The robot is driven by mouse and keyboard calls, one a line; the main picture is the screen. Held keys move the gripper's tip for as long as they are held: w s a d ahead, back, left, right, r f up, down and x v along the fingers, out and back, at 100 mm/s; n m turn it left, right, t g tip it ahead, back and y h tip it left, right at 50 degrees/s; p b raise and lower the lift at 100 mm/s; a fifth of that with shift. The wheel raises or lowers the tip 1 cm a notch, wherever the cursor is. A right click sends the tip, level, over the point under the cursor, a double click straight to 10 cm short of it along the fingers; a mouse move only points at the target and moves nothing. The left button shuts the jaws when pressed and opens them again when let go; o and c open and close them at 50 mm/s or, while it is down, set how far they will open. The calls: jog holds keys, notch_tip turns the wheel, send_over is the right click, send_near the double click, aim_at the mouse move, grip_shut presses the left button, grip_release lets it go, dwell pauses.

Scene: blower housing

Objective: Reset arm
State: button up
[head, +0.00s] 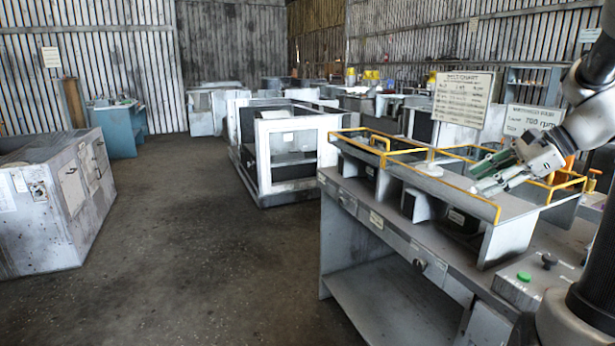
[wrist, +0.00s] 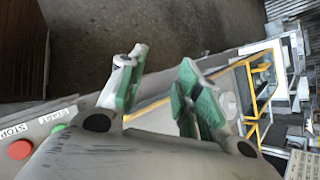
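My gripper (head: 490,172) shows at the right of the head view, above the grey workbench with yellow rails. Its two green-padded fingers point left and stand apart. In the wrist view my gripper (wrist: 163,88) is open, with nothing visible between its fingers. My arm reaches in from the right edge of the head view, bent at the elbow.
The grey workbench (head: 385,227) has yellow rails (head: 455,184) and a green button (head: 524,277) beside a dark one. A red stop button (wrist: 19,149) shows in the wrist view. A grey cabinet (head: 70,215) stands left. The floor (head: 205,240) between is clear.

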jog(key=s+a+f+n+h, duration=0.1)
jog(key=s+a+n+h, duration=0.2)
jog(key=s+n, duration=0.6)
jog(key=s+a+n+g+h, duration=0.1)
jog(key=s+a+n+h, duration=0.3)
jog(key=s+n, duration=0.6)
jog(key=shift+f+h, duration=0.35)
jog(key=shift+h, duration=0.05)
